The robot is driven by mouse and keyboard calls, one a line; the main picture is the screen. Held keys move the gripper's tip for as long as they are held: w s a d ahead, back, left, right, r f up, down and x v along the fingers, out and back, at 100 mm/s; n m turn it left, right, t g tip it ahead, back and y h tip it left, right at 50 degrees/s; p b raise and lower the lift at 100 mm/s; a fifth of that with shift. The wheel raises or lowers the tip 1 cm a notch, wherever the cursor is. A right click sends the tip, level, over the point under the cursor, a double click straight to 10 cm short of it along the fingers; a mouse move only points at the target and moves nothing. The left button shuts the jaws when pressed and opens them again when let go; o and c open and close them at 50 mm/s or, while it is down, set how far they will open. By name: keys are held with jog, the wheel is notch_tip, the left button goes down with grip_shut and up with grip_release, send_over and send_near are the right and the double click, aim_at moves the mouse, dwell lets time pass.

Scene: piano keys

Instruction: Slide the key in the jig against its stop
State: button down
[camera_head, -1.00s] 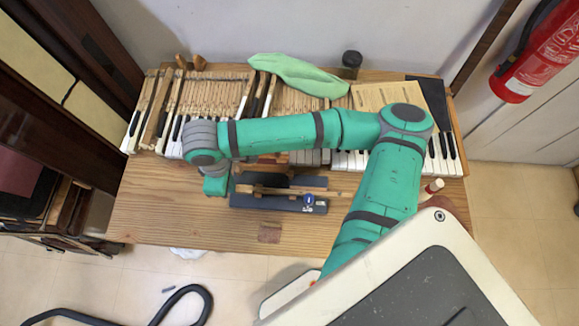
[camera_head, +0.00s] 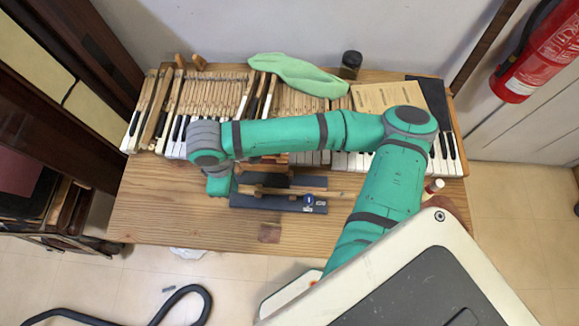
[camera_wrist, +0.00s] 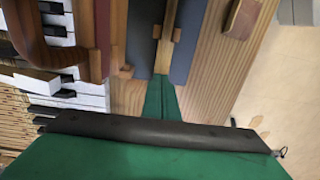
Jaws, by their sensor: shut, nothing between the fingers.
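The jig (camera_head: 240,202) is a dark grey-blue board on the bench; it also shows in the wrist view (camera_wrist: 187,45). A long pale wooden key (camera_head: 335,194) lies along it, its right end past the board. The tips look to be at that end; contact is unclear. In the head view my gripper (camera_head: 221,186) is at the jig's left. I cannot make out the stop.
A keyboard with white and black keys (camera_head: 348,160) lies behind the jig, partly under my arm. A green cloth (camera_head: 298,75) and a dark jar (camera_head: 350,64) are at the back. A small wooden block (camera_head: 269,233) lies in front. The bench's front left is clear.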

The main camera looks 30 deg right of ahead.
dwell(0.4)
jog(key=shift+w+a, duration=0.4)
jog(key=shift+a, duration=0.05)
jog(key=shift+r, duration=0.1)
notch_tip(320, 180, up, 7)
dwell(0.7)
jog(key=shift+s, duration=0.1)
dwell(0.5)
